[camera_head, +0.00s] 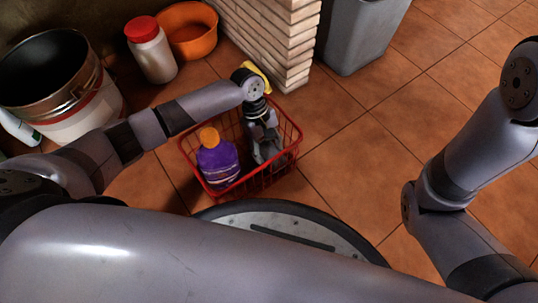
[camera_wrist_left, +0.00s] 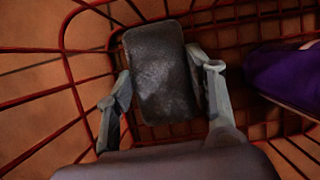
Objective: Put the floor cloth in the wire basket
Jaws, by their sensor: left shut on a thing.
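The red wire basket (camera_head: 287,163) stands on the tiled floor in the head view, and its wires fill much of the left wrist view (camera_wrist_left: 75,95). My left gripper (camera_head: 265,150) points down inside the basket's outline. In the left wrist view, its two fingers (camera_wrist_left: 165,90) are shut on a dark grey, rounded, textured piece that looks like the folded floor cloth (camera_wrist_left: 160,65). Basket wires show behind and around the cloth. I cannot tell whether it touches the basket's bottom. My right gripper is out of view; only my right arm shows.
A purple bottle with an orange cap (camera_head: 217,165) stands in the basket, left of my gripper. A brick pillar (camera_head: 285,40), a yellow item (camera_head: 262,78), a red-lidded jar (camera_head: 152,52), an orange basin (camera_head: 190,30), buckets (camera_head: 50,75) and a grey bin (camera_head: 360,35) stand around. Floor to the right is clear.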

